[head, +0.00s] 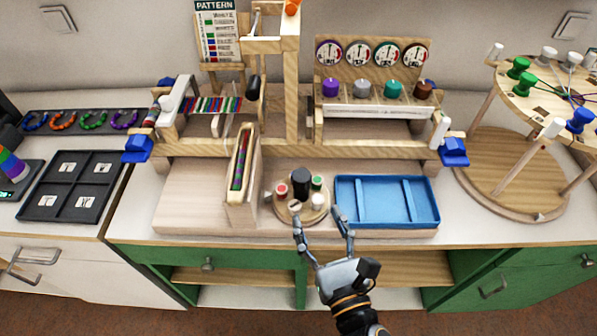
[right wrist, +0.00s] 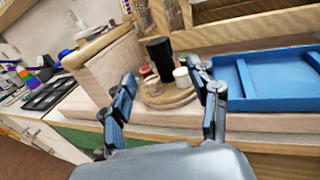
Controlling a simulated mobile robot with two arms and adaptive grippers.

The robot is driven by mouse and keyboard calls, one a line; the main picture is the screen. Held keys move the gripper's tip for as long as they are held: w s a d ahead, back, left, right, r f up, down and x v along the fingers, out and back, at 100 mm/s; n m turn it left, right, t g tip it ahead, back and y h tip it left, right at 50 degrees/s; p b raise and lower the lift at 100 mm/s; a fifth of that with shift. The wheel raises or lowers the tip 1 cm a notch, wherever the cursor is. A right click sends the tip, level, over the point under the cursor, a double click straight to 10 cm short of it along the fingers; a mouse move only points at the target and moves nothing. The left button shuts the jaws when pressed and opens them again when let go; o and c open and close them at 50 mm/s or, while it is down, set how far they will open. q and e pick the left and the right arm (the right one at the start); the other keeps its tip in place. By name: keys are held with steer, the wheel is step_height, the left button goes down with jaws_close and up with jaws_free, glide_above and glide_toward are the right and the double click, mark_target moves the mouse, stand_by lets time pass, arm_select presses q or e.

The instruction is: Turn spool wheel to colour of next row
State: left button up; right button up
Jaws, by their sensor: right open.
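The spool wheel is a round wooden disc (head: 290,217) with a black upright knob (head: 301,183) at its middle. Around the knob stand a red-topped spool (head: 282,190), a green-topped spool (head: 317,183) and a white spool (head: 317,200). In the right wrist view the black knob (right wrist: 160,58) and white spool (right wrist: 182,77) show between the fingers. My right gripper (head: 321,217) is open and empty at the front edge of the wheel, its fingers spread. The pattern card (head: 216,32) stands at the back with rows of colour names; its small text is hard to read. My left gripper is not in view.
A blue tray (head: 387,225) lies right of the wheel. A wooden holder with coloured strips (head: 240,205) stands close on its left. The wooden loom frame (head: 200,148) spans behind. A round spool stand (head: 510,200) is at far right, a black sorting tray (head: 72,183) at left.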

mark_target(305, 187)
steer(key=p+x, duration=0.2)
steer(key=x, duration=0.7)
steer(key=shift+w+a, duration=0.1)
steer(key=shift+w, duration=0.2)
steer(key=shift+w+a+f+p, duration=0.1)
steer(key=shift+w+a+p, duration=0.15)
steer(key=shift+w, duration=0.4)
steer(key=c, duration=1.2)
